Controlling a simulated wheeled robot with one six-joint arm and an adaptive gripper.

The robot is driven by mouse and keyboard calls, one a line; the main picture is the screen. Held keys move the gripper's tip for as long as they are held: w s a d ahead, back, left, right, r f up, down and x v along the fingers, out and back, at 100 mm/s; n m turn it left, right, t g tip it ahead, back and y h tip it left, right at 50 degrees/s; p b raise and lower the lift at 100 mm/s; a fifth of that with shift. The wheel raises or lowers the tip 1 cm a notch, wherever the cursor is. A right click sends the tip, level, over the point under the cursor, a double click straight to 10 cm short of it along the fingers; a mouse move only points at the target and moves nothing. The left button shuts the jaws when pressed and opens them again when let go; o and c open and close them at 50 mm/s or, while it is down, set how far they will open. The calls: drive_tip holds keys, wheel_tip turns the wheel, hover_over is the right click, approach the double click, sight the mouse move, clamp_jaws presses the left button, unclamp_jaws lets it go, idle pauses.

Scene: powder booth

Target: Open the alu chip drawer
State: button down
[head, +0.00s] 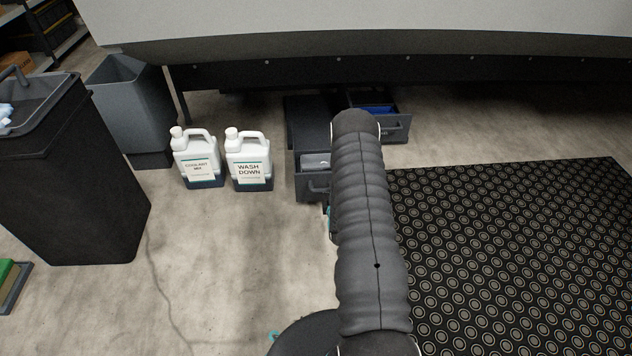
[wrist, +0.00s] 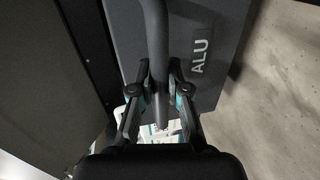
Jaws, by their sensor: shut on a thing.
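In the head view, a grey drawer (head: 313,188) left of my arm stands partly out, with pale contents showing inside. It appears to be the ALU one, but its label cannot be read there. My arm hides the right part of its front and most of my gripper.
A second drawer (head: 395,127) with blue inside stands open behind my arm. Two white jugs (head: 195,158) (head: 249,160) stand to the left, near a grey bin (head: 125,95) and a black bin (head: 85,180). A black mat (head: 520,250) lies to the right. The machine overhangs the drawers.

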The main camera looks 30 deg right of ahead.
drive_tip(key=shift+s+a, duration=0.15)
drive_tip(key=shift+s, duration=0.4)
drive_tip(key=c, duration=1.1)
unclamp_jaws()
drive_tip(key=shift+c, duration=0.2)
drive_tip(key=shift+a, duration=0.1)
drive_tip(key=v, duration=1.1)
drive_tip(key=shift+s, duration=0.4)
drive_tip(key=shift+a, duration=0.1)
